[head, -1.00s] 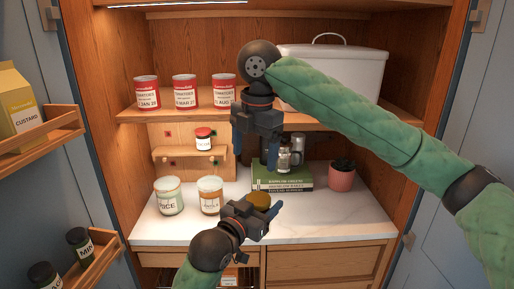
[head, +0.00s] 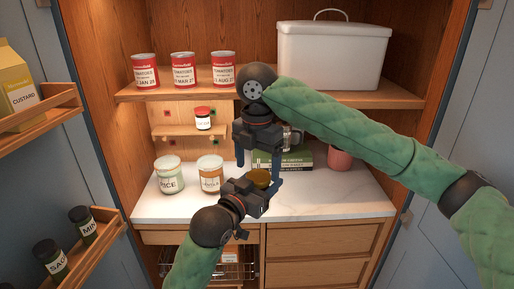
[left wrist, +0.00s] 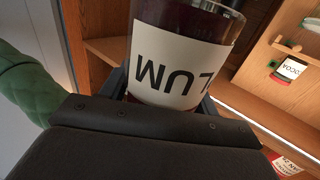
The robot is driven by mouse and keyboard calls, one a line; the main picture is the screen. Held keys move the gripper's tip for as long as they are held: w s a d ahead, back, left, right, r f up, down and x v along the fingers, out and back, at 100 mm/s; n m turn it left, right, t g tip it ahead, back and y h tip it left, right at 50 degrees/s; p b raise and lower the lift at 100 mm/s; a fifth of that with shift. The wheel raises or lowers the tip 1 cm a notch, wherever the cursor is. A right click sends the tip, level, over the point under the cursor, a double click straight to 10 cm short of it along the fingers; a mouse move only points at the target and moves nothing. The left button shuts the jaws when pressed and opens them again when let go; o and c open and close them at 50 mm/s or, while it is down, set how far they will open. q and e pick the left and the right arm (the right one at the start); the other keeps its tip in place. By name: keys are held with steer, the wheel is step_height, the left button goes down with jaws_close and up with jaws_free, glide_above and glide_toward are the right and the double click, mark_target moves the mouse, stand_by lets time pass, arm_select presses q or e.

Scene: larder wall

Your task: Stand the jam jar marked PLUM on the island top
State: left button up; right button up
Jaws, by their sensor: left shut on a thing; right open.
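My left gripper (head: 262,190) is shut on the PLUM jam jar, held up in front of the worktop. In the head view the jar shows mainly as a gold lid (head: 259,177); its body is hidden by the gripper. In the left wrist view the jar (left wrist: 182,65) is glass with dark red contents and a white label, its PLUM lettering partly out of sight. My right gripper (head: 259,168) is open and points down, one finger on either side of the lid; I cannot tell whether they touch it. The island top is not in view.
Above are a cocoa jar (head: 203,118), red cans (head: 184,70) and a white bin (head: 332,58). Door racks (head: 85,250) flank the left.

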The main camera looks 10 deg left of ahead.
steer(key=shift+f, duration=1.05)
steer(key=shift+c, duration=0.3)
steer(key=c, duration=1.1)
arm_select(q)
steer(key=o, duration=1.4)
arm_select(e)
steer(key=shift+c, duration=0.8)
arm_select(q)
steer(key=shift+o, duration=0.2)
